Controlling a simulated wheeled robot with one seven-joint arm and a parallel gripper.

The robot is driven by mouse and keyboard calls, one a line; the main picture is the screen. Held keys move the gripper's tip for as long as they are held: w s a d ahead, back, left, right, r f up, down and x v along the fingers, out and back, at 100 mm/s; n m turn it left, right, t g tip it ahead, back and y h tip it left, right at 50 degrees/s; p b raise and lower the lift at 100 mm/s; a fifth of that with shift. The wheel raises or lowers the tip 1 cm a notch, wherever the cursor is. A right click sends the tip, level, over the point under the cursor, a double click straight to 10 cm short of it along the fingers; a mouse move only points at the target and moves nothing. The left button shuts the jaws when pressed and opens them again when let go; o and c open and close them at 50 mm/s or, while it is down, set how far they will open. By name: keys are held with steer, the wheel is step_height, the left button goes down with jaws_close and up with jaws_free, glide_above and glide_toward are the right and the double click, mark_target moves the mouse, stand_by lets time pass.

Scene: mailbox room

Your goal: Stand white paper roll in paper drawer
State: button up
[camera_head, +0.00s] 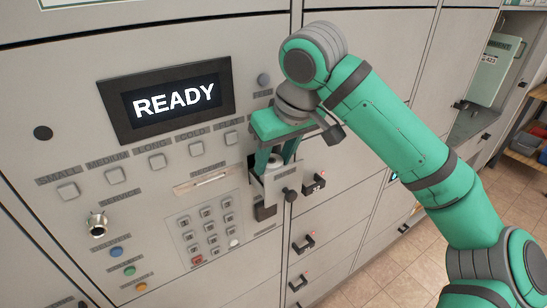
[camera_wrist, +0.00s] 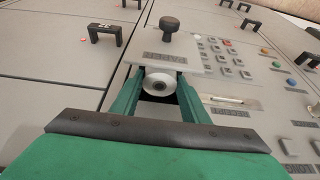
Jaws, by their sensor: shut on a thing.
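The white paper roll (camera_wrist: 160,83) shows in the wrist view between the two green fingers of my gripper (camera_wrist: 160,95), which is shut on it. The roll's round end with a dark centre hole faces the camera. It is at the opening of the paper drawer (camera_wrist: 188,58), a pulled-out light grey tray with a dark knob (camera_wrist: 169,28) on its front. In the head view my gripper (camera_head: 275,165) points down into the open drawer (camera_head: 288,182), and the fingers and drawer wall hide most of the roll. I cannot tell whether the roll touches the drawer floor.
A panel with a READY screen (camera_head: 174,101), a row of grey buttons and a keypad (camera_head: 210,230) lies left of the drawer. Locker doors with dark handles (camera_head: 303,243) are below and right. Shelves with bins (camera_head: 528,140) stand at the far right. Tiled floor is free at lower right.

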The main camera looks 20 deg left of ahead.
steer(key=shift+f, duration=0.55)
steer(key=o, duration=1.2)
steer(key=shift+c, duration=0.2)
